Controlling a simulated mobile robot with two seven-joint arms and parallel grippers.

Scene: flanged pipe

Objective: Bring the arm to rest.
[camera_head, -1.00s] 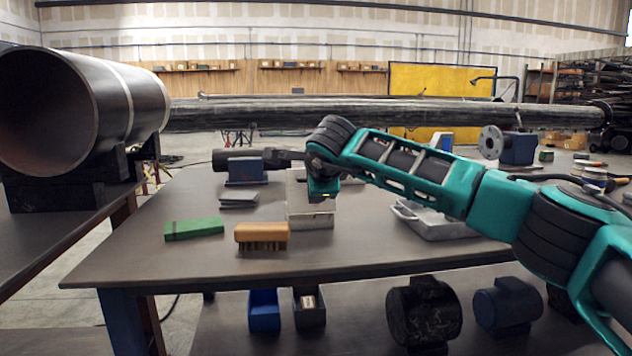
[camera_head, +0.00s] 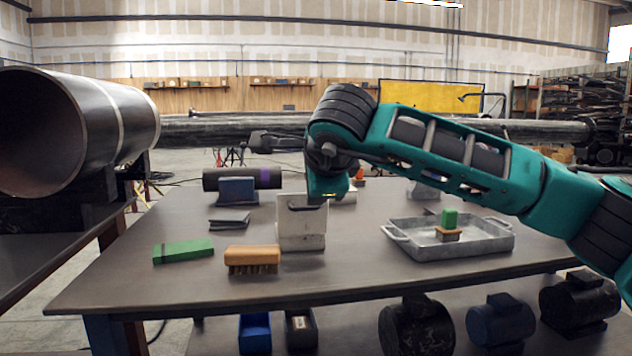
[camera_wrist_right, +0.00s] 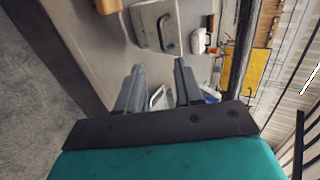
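My right arm comes in from the right in the head view, raised above the table (camera_head: 350,285). Its gripper (camera_head: 268,140) points left at about the height of the long dark pipe behind it. In the right wrist view the two grey fingers of my right gripper (camera_wrist_right: 157,75) stand apart with nothing between them. The gripper is clear of the table and of the things on it. My left gripper is not in view.
A white-grey case (camera_head: 301,232), a wooden brush (camera_head: 252,258), a green block (camera_head: 183,250) and a metal tray (camera_head: 450,245) holding a green-handled tool (camera_head: 449,225) are on the table. A large flanged pipe (camera_head: 75,130) lies at the left. The front table edge is clear.

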